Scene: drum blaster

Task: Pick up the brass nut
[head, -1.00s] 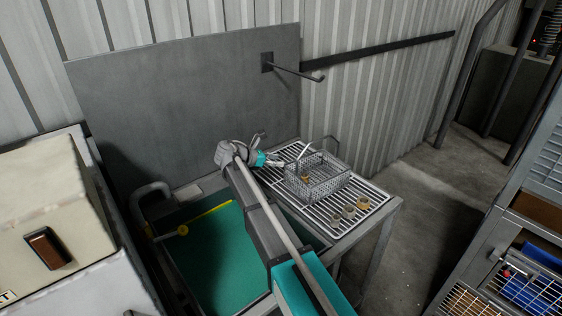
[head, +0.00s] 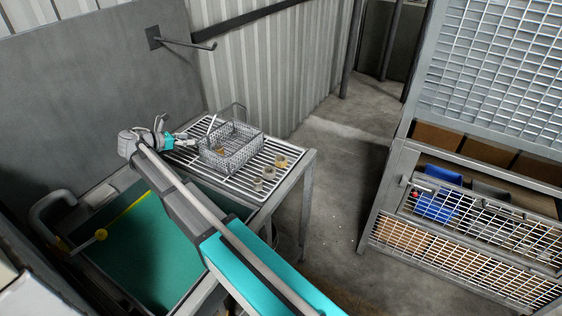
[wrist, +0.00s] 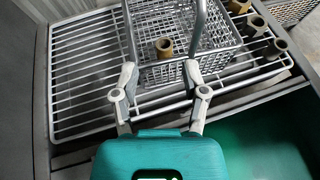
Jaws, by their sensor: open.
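A brass-brown nut (head: 221,150) lies inside the wire basket (head: 240,160); the same nut shows in the wrist view (wrist: 164,48). Several similar ring-shaped pieces stand outside the basket on the rack, including a golden one (head: 280,160) and duller ones (head: 269,172) (head: 258,184). The pictures do not settle which piece the task names. My gripper (wrist: 162,72) is open and empty at the left side of the basket in the head view. Its fingers straddle the near basket side, close to the upright handle bars (wrist: 131,30). I cannot tell whether they touch.
The basket sits on a white wire rack (head: 185,158) on a metal table. A green-floored basin (head: 150,250) with a yellow rod (head: 122,217) adjoins it. A hook (head: 187,43) sticks out from the wall panel. Open floor (head: 335,170) separates the table from a mesh cage (head: 470,235).

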